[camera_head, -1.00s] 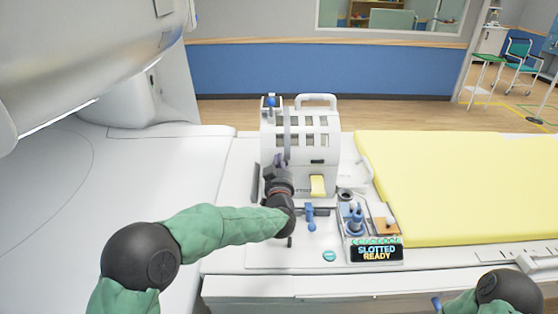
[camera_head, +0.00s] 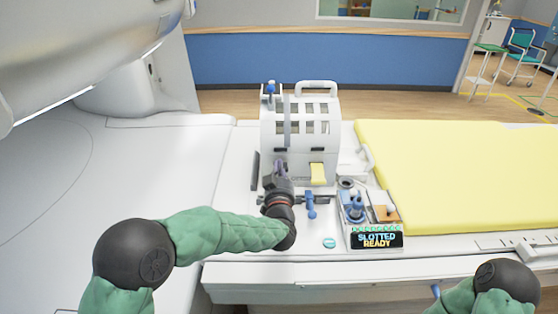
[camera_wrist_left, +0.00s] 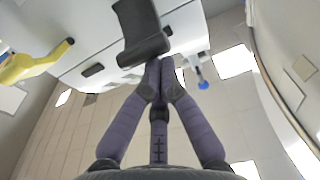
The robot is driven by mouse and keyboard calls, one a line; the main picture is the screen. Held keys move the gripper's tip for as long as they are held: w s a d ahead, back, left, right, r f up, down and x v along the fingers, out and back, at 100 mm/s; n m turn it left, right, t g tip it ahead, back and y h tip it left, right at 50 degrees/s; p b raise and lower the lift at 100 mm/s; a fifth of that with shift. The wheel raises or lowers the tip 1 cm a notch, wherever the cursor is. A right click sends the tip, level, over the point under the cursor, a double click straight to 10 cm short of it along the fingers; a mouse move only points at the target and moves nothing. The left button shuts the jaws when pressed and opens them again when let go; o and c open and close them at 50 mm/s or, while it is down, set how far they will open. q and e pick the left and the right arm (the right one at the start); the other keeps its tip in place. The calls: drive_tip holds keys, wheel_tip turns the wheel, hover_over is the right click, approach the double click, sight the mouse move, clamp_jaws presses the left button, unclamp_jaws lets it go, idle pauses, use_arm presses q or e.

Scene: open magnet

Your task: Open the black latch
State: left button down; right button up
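A dark latch (camera_wrist_left: 145,48) with a wide, hooked lip shows in the left wrist view, on the front of a white domed housing (camera_head: 318,135). In the head view a grey strap (camera_head: 287,122) runs down the housing's left part, ending just above my gripper. My left gripper (camera_head: 280,165) is in front of the housing's lower left. In the left wrist view its purple fingers (camera_wrist_left: 160,68) converge with their tips together, close to the latch's lip. Whether they touch it is unclear. My right forearm is at the lower right; its gripper is outside the view.
A yellow tab (camera_head: 317,173) sticks out of the housing front. A blue lever (camera_head: 311,206) and a display reading "SLOTTED READY" (camera_head: 377,239) stand right of my gripper. A yellow mattress (camera_head: 450,175) lies to the right. The white surface on the left is clear.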

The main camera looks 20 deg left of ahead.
use_arm(q)
drive_tip(key=f, duration=0.1)
drive_tip(key=s+f+b, duration=0.1)
drive_tip(key=f, duration=0.1)
drive_tip(key=shift+d, duration=0.15)
drive_tip(key=shift+s, duration=0.15)
drive_tip(key=v, duration=1.2)
idle(0.4)
